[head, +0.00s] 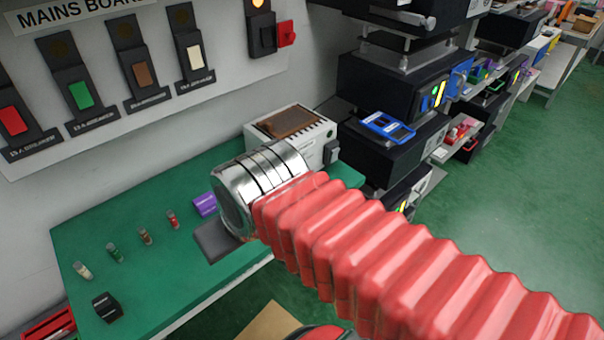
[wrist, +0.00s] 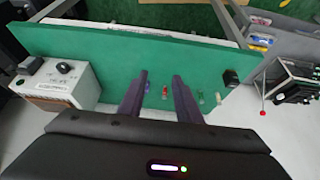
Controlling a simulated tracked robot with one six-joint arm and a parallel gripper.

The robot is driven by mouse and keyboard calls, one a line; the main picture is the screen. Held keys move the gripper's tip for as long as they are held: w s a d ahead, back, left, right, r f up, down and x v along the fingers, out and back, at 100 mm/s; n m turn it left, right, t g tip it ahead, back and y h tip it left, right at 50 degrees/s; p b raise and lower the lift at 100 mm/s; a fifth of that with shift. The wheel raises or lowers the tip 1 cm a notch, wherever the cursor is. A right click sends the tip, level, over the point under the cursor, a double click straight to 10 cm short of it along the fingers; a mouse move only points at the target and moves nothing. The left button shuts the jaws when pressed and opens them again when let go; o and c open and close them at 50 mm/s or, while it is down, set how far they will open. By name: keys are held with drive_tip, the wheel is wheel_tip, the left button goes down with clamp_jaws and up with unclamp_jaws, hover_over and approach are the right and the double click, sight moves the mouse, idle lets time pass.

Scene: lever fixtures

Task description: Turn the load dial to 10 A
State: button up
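A white box (wrist: 62,85) stands on the green bench at the left of the wrist view. A black round dial (wrist: 64,68) sits on it, which looks like the load dial; its scale and setting are too small to read. In the head view the same box (head: 318,133) stands at the bench's far end, partly hidden by my wrist. My gripper (wrist: 160,76) is open and empty, its two dark fingers apart over the bench, to the right of the box in the wrist view. In the head view only a dark part of my gripper (head: 214,241) shows.
The green bench (head: 150,285) carries a purple block (head: 204,204), several small fuses (head: 145,236) and a black block (head: 107,307). A wall board (head: 160,117) with coloured fuse carriers stands behind. Black shelving (head: 375,95) stands at right. Much of the bench top is bare.

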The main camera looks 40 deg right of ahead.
drive_tip(key=shift+o, duration=0.2)
drive_tip(key=shift+o, duration=1.4)
drive_tip(key=shift+d+f, duration=0.1)
drive_tip(key=shift+f, duration=0.1)
drive_tip(key=shift+o, duration=0.3)
wheel_tip(320, 180, down, 8)
drive_tip(key=m+g+y, duration=0.3)
drive_tip(key=m+y, duration=0.1)
drive_tip(key=m, duration=0.1)
drive_tip(key=shift+s+d+g, duration=0.25)
drive_tip(key=shift+d+g, duration=0.15)
drive_tip(key=w+d+f+m+t+y, duration=0.25)
drive_tip(key=w+d+m+t, duration=0.2)
drive_tip(key=d+m, duration=0.25)
drive_tip(key=w+d+f+m+t+y, duration=0.1)
drive_tip(key=w+d+m+t+y, duration=0.2)
drive_tip(key=d+m+t, duration=0.35)
drive_tip(key=s+d+f+m+t+h, duration=0.2)
drive_tip(key=d+m+h, duration=0.2)
drive_tip(key=d, duration=0.5)
drive_tip(key=s+d+f+m+t+h, duration=0.2)
drive_tip(key=d+f+m+t+h, duration=0.1)
drive_tip(key=d+m+h, duration=0.2)
drive_tip(key=d+m, duration=0.2)
drive_tip(key=d, duration=0.2)
drive_tip(key=shift+s, duration=0.25)
drive_tip(key=shift+w+d+f, duration=0.1)
drive_tip(key=shift+w, duration=0.05)
